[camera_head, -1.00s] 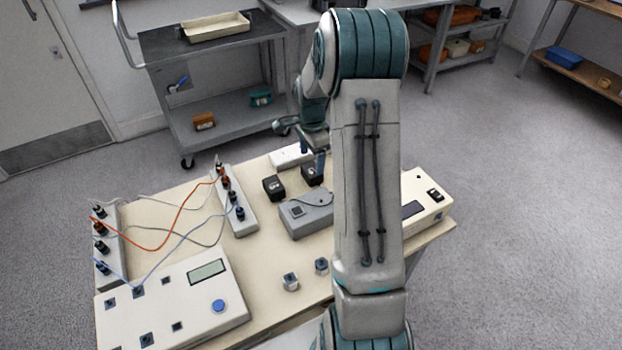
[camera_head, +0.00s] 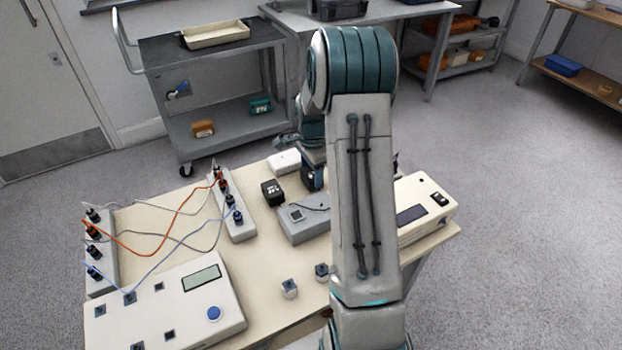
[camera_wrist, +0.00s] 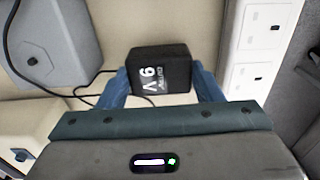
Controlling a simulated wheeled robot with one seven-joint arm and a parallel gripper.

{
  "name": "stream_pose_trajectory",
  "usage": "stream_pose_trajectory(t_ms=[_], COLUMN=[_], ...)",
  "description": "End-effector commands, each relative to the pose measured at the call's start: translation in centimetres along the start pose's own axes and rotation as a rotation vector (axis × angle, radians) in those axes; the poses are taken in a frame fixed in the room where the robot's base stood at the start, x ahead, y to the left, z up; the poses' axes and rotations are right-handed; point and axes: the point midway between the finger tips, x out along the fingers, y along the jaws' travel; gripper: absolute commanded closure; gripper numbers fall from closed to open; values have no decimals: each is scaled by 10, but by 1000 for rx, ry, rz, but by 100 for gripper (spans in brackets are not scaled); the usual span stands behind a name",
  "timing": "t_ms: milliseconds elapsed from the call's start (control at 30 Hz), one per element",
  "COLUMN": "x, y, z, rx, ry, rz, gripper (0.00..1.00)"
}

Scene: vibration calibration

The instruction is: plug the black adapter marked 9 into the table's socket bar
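A black adapter (camera_wrist: 160,68) with a white label, which shows a turned figure that looks like a 9, sits between my gripper's blue fingers in the wrist view. My gripper (camera_wrist: 160,80) has one finger close along each side of it; I cannot tell whether they press on it. In the head view my gripper (camera_head: 312,178) is low over the table and hides most of this adapter. The white socket bar (camera_wrist: 243,70) is to the right in the wrist view, with bare sockets; in the head view its end (camera_head: 284,161) shows at the table's back.
Another black adapter (camera_head: 272,192) stands left of my gripper. A grey box (camera_head: 303,220) with a cable is in front. A cabled terminal strip (camera_head: 238,225), a cream meter (camera_head: 185,305), small metal blocks (camera_head: 289,288) and a cream instrument (camera_head: 425,205) share the table (camera_head: 170,232).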

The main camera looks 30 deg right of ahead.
Motion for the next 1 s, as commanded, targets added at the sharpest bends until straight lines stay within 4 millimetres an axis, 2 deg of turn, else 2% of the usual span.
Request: stream_pose_trajectory(t_ms=[67, 267, 833, 1000], x=[0, -3, -47, -51], y=[0, 0, 0, 0], z=[0, 0, 0, 0], rx=[0, 0, 0, 0], ry=[0, 0, 0, 0], rz=[1, 0, -1, 0], gripper=[62, 62, 62, 62])
